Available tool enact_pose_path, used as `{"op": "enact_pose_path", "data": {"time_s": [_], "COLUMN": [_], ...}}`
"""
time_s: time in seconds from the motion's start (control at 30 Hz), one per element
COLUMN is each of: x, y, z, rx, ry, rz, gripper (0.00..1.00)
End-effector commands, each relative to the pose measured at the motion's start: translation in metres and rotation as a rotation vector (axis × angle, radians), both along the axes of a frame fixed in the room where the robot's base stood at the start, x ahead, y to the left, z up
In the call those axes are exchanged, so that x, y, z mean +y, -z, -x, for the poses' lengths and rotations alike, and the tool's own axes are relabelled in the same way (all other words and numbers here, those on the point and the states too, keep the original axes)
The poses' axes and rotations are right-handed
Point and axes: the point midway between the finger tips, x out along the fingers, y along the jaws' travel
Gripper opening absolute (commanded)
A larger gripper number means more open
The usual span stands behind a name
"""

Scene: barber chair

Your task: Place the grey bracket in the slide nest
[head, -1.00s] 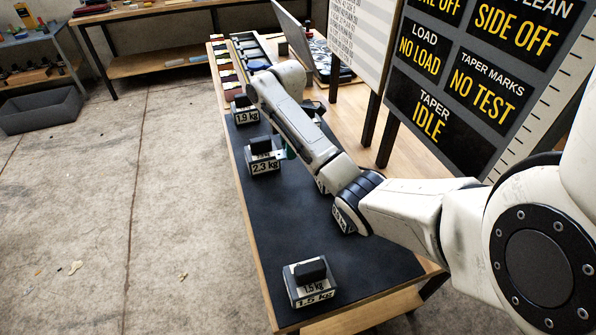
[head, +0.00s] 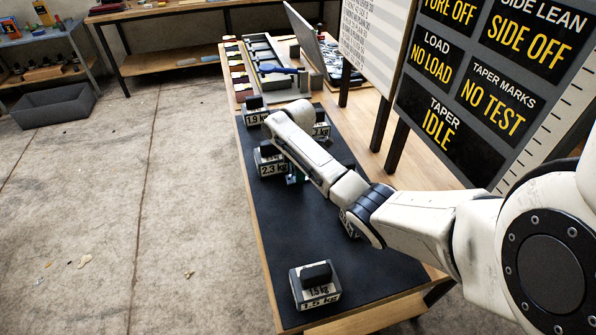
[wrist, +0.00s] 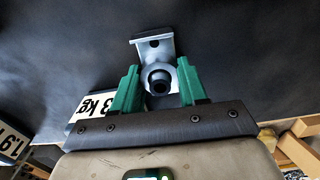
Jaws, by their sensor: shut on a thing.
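The grey bracket (wrist: 155,48) shows in the wrist view as a flat plate with a hole and a round boss. It sits between the two green fingers of my gripper (wrist: 158,68), which is shut on it over the dark mat. In the head view only a bit of green from my gripper (head: 293,179) shows beside the 2.3 kg block; my arm hides the bracket there. I cannot pick out the slide nest for sure; a long dark tray with compartments (head: 263,52) lies at the far end of the bench.
Labelled weight blocks stand on the dark mat (head: 310,240): 1.9 kg (head: 255,113), 2.3 kg (head: 270,160) and 1.5 kg (head: 315,286). Others are partly behind my arm. A blue-handled tool (head: 278,70) lies by the tray. Sign boards (head: 470,90) line the right side.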

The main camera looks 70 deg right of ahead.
Motion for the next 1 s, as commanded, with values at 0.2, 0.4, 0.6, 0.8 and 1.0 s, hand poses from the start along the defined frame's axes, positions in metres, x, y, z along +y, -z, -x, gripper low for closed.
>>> {"op": "enact_pose_path", "data": {"time_s": [0.2, 0.4, 0.6, 0.8, 1.0], "x": [0.0, 0.0, 0.0, 0.0, 0.0], "y": [0.002, 0.002, 0.001, -0.018, -0.059], "z": [0.0, 0.0, 0.0, -0.001, -0.002], "rx": [0.001, 0.001, 0.0, -0.003, -0.004], "ry": [0.0, 0.0, 0.0, 0.0, -0.001], "rz": [-0.001, -0.001, 0.0, 0.0, 0.002], "gripper": [0.54, 0.68, 0.68, 0.68, 0.68]}}
